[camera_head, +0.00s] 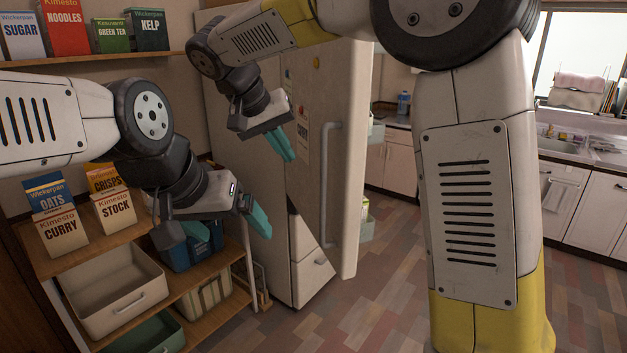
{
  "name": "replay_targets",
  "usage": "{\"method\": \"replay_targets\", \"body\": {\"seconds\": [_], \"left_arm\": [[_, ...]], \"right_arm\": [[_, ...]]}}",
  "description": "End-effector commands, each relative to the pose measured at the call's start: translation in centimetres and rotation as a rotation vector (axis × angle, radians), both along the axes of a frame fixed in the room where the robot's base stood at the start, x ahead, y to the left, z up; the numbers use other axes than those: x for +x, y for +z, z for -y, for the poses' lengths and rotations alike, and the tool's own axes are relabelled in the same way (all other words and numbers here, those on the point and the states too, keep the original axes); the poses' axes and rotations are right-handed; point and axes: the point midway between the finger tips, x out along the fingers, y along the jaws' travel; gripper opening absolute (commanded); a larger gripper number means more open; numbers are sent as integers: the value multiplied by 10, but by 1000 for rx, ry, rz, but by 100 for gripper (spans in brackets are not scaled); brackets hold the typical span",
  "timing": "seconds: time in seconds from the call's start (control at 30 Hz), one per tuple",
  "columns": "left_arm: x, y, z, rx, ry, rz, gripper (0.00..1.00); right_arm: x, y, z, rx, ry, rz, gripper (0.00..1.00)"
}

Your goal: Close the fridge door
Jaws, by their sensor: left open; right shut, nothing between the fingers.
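The white fridge door (345,90) stands open, swung out from the fridge body (225,95). Its long grey vertical handle (327,190) faces me, and the edges of its inner shelves (367,228) show past its right edge. The inside of the fridge is hidden behind the door. My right gripper (284,150) is shut and empty, in front of the door's outer face and left of the handle; I cannot tell if it touches. My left gripper (228,232) is open and empty, lower and further left, in front of the shelving.
A wooden shelf unit (100,250) with boxes and bins stands at the left, with a wall shelf (90,58) of boxes above. A counter with a sink (562,145) is at the far right. The tiled floor (385,310) right of the door is clear. My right arm blocks part of the view.

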Motion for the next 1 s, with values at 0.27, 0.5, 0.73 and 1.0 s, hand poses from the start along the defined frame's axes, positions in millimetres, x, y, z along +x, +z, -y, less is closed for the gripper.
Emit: {"method": "replay_targets", "body": {"seconds": [0.27, 0.5, 0.73, 1.0], "left_arm": [[0, 0, 0, 0, 0, 0, 92], [0, 0, 0, 0, 0, 0, 92], [0, 0, 0, 0, 0, 0, 92], [0, 0, 0, 0, 0, 0, 92]], "right_arm": [[10, -6, -27, -39, -20, 50, 0], [29, -41, -9, -41, -21, 45, 0], [51, -80, 10, -39, -20, 46, 0], [59, -80, 43, -37, -19, 48, 0]]}}
